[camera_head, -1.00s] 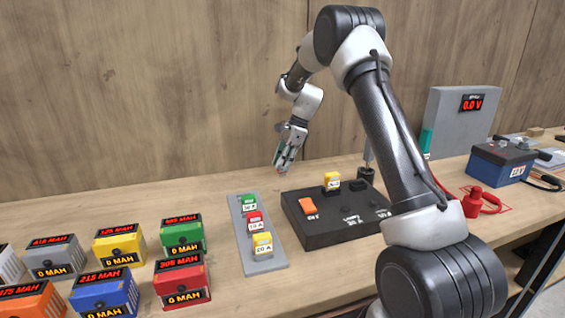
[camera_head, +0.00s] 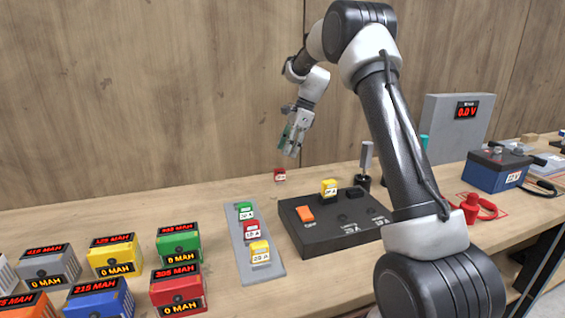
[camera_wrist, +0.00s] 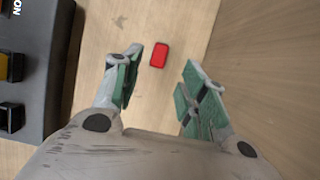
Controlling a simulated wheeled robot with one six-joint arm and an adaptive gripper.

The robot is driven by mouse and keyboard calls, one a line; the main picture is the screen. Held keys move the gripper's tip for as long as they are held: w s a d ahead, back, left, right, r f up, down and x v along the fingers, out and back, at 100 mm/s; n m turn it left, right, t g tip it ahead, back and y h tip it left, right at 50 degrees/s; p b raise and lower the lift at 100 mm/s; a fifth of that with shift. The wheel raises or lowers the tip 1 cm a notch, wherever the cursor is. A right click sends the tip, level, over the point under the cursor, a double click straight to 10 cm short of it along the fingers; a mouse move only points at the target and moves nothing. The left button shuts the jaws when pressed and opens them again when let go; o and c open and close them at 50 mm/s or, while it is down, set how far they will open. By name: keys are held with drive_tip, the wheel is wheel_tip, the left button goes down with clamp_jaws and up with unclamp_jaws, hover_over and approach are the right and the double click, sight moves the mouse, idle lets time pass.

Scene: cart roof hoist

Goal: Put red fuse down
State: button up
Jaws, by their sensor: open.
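A red fuse (camera_head: 280,175) stands on the wooden bench behind the black switch box, near the wall. It also shows in the wrist view (camera_wrist: 159,55), lying on bare wood beyond the fingertips. My gripper (camera_head: 293,146) is above the bench, up and slightly to the right of this fuse, and apart from it. In the wrist view, my gripper (camera_wrist: 165,75) has its two green-padded fingers spread with nothing between them. Another red fuse (camera_head: 252,230) sits on the grey strip, between a green fuse (camera_head: 244,210) and a yellow fuse (camera_head: 260,251).
The black box (camera_head: 330,236) carries an orange switch (camera_head: 304,214) and a yellow fuse (camera_head: 328,187). Several coloured battery blocks (camera_head: 179,244) stand at the left. A blue battery (camera_head: 497,170) and a grey meter box (camera_head: 456,125) are at the right. Bench behind the strip is clear.

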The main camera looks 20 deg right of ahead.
drive_tip(key=s+d+r+n+t+h, duration=0.1)
drive_tip(key=s+r+n, duration=0.3)
drive_tip(key=s+r, duration=0.55)
drive_tip(key=s+d+r+n+t+h, duration=0.15)
drive_tip(key=s+r+n, duration=0.4)
drive_tip(key=s, duration=0.75)
drive_tip(key=s+d+f+n+t+h, duration=0.1)
drive_tip(key=s+n, duration=0.3)
drive_tip(key=s, duration=0.6)
drive_tip(key=s+d+f+n+t+h, duration=0.1)
drive_tip(key=s+f+n, duration=0.3)
drive_tip(key=s, duration=0.6)
drive_tip(key=shift+s+d+f, duration=0.15)
drive_tip(key=shift+s+d, duration=0.2)
drive_tip(key=shift+d, duration=0.2)
